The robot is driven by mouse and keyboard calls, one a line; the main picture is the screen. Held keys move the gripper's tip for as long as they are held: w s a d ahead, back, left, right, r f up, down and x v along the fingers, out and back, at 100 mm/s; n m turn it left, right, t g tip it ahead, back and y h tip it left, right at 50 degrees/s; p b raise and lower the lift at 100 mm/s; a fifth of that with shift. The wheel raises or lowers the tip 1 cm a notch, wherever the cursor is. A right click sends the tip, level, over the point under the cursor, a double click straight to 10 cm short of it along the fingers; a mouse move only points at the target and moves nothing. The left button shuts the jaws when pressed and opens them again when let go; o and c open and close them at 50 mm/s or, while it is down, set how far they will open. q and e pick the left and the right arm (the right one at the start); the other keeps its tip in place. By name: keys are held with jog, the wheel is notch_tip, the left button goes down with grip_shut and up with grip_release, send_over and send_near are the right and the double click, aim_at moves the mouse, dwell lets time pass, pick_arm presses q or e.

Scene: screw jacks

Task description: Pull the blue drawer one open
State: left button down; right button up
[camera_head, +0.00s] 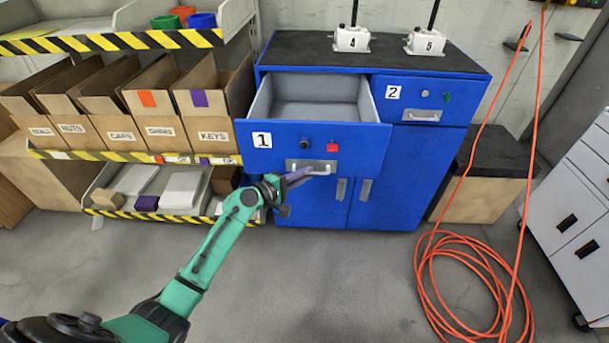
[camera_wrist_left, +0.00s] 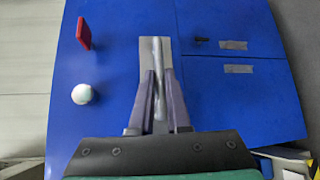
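The blue drawer one (camera_head: 350,148) is pulled well out of the blue cabinet, and its empty grey inside shows. Its front carries a "1" label, a dark knob, a red square and a metal handle (camera_head: 302,165). My left gripper (camera_head: 312,172) is at this handle, reaching in from the lower left. In the left wrist view, the two purple fingers (camera_wrist_left: 160,85) lie on both sides of the handle bar (camera_wrist_left: 157,55) and look shut on it. My right gripper is in neither view.
The blue cabinet's drawer two (camera_head: 440,100) is shut. Two white jacks (camera_head: 352,38) (camera_head: 425,41) stand on the cabinet top. A shelf with cardboard bins (camera_head: 215,130) is at left. An orange cable (camera_head: 470,285) lies coiled at right. The floor before the cabinet is clear.

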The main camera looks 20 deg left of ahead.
pick_arm(q)
jog(key=c, duration=0.9)
grip_release()
jog(key=b+v, duration=0.2)
jog(key=v, duration=1.2)
jog(key=shift+s+a, duration=0.15)
jog(key=shift+a, duration=0.05)
